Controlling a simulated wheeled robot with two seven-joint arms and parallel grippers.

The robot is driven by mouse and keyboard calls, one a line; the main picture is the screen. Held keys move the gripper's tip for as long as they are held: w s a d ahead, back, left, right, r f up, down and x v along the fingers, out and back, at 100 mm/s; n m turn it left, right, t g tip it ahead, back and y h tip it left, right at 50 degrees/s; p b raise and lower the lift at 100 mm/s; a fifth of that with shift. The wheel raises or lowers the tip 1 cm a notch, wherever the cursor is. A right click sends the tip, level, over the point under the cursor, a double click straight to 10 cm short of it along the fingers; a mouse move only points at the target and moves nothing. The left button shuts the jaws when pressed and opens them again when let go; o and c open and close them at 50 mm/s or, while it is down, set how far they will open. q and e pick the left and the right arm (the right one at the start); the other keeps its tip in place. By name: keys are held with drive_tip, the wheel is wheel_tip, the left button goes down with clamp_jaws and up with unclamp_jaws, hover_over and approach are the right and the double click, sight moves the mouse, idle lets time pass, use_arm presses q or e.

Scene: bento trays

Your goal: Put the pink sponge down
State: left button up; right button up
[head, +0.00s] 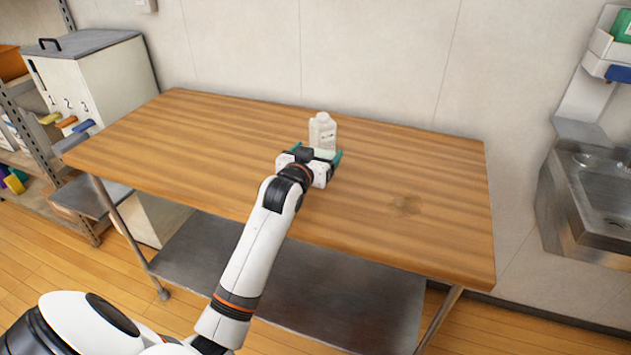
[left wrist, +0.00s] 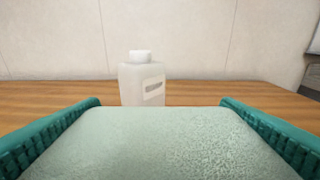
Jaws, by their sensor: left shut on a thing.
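My left gripper (head: 312,157) is over the wooden table (head: 400,165). It is shut on a pale green sponge (left wrist: 160,145), which lies between the two teal fingers in the left wrist view. In the head view only a thin strip of the sponge (head: 324,154) shows past the gripper. The sponge looks pale green, not pink; no pink sponge is in view. I cannot tell whether the sponge touches the tabletop. My right gripper is not in view.
A white bottle (head: 322,130) stands upright just behind the gripper; it also shows in the left wrist view (left wrist: 141,82). The tabletop is otherwise clear on both sides. A numbered bin (head: 95,85) stands at the left, a sink (head: 600,195) at the right.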

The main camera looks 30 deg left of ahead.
use_arm(q)
wheel_tip(320, 180, down, 2)
drive_tip(key=shift+d+f, duration=0.1)
drive_tip(key=shift+f, duration=1.95)
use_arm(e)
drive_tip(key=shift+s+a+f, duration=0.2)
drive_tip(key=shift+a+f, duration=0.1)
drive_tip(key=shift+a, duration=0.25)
use_arm(q)
drive_tip(key=shift+f+b, duration=0.1)
drive_tip(key=shift+b, duration=0.2)
drive_tip(key=o, duration=0.8)
drive_tip(key=shift+c, duration=0.2)
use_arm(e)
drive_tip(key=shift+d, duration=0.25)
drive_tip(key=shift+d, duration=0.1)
use_arm(q)
drive_tip(key=shift+s, duration=0.2)
drive_tip(key=v, duration=1.1)
drive_tip(key=shift+s+r, duration=0.25)
drive_tip(key=shift+s, duration=0.1)
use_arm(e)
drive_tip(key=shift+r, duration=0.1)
